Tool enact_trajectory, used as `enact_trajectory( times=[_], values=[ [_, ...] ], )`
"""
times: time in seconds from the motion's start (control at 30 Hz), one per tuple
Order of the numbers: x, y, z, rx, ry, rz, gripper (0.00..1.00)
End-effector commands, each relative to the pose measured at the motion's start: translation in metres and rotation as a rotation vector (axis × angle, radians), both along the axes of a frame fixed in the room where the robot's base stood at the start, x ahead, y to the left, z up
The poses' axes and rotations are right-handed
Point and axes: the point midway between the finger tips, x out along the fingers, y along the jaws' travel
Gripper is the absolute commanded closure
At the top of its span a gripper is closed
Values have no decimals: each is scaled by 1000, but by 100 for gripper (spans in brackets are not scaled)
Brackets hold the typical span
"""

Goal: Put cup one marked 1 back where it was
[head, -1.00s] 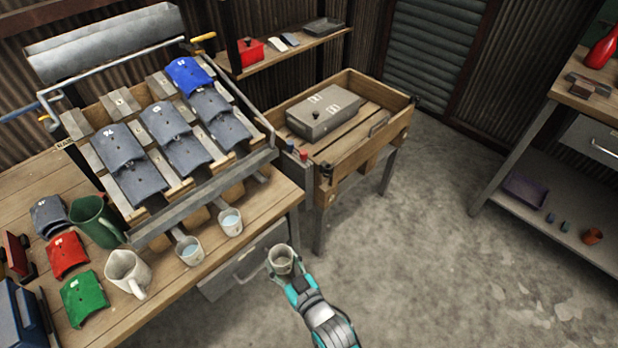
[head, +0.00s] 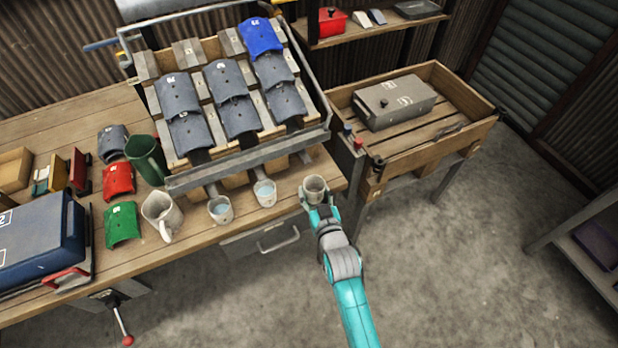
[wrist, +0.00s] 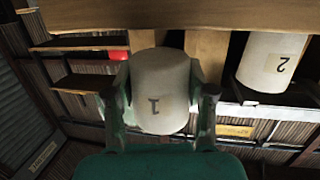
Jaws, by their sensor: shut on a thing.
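A whitish cup marked 1 (wrist: 158,95) is between the fingers of my gripper (wrist: 160,108), which is shut on it. In the wrist view the cup and its mark appear upside down. In the head view, cup one (head: 315,186) is at my gripper (head: 318,200), by the right front corner of the wooden workbench (head: 70,128). I cannot tell whether it touches the bench. Cup two, marked 2 (wrist: 272,62), is to its right in the wrist view. Two small cups stand along the bench's front, one (head: 265,193) nearer cup one and one (head: 220,209) farther left.
A sloped rack (head: 250,150) with grey tiles and a blue tile stands behind the small cups. A white jug (head: 161,213), green jug (head: 146,158), and red and green tiles stand left. A wooden crate table (head: 385,145) is at right. The floor in front is clear.

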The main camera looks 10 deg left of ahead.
Motion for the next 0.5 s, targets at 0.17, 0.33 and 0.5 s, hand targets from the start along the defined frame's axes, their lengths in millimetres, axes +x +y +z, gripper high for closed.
enact_trajectory(
  times=[0.17, 0.33, 0.5],
  values=[
    [16, 7, 0, 0, 0, 0, 83],
    [30, 13, 0, 0, -1, 0, 83],
    [54, 24, 1, 0, -1, 0, 83]
  ],
)
